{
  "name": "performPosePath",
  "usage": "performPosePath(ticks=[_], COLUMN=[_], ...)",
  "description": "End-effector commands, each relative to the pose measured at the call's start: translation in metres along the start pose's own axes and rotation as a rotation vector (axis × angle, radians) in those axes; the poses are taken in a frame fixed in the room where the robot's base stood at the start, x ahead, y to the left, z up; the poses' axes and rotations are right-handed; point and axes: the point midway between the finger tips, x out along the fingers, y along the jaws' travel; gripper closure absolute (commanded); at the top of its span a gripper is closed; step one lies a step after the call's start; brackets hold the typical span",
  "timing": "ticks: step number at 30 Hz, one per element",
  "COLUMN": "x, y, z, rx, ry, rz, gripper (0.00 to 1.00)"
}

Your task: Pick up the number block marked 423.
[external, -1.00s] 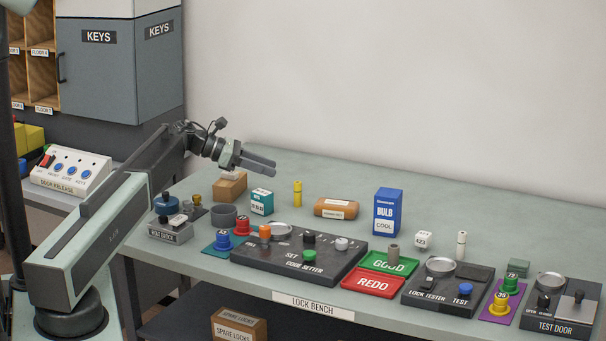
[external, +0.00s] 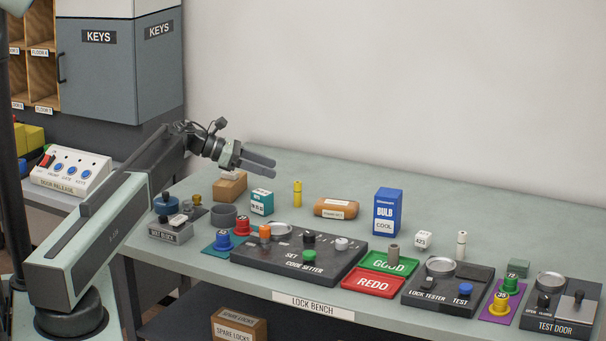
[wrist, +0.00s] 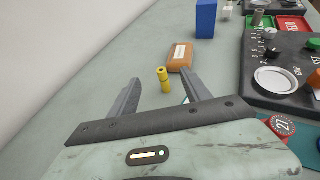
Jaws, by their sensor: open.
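The number block marked 423 (external: 423,240) is a small white cube on the bench, right of the blue bulb box and behind the lock tester. In the wrist view a small pale block (wrist: 227,10) at the top edge may be it, but its marking cannot be read. My gripper (external: 274,167) is open and empty, held above the back left of the bench, far left of the block. In the wrist view its two fingers (wrist: 160,88) stand apart, with a yellow cylinder seen beyond and between them.
The yellow cylinder (external: 297,194), orange-brown case (external: 336,208) and blue bulb box (external: 387,212) stand between my gripper and the block. The code setter (external: 340,262), green GOOD tray (external: 372,259) and lock tester (external: 448,299) line the front. The back of the bench is clear.

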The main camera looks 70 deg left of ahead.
Motion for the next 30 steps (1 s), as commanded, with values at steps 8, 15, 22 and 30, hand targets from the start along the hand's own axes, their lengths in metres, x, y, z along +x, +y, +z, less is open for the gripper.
performPosePath(ticks=[8,15,22,30], x=[0.045,0.146,0.243,0.328], y=[-0.052,-0.177,-0.251,-0.302], z=[0.059,0.124,0.115,0.132], rx=[0.062,0.359,1.102,2.051], ry=[0.109,0.402,0.657,0.840], rz=[-0.129,-0.392,-0.591,-0.857], gripper=[0.44,0.44,0.44,0.44])
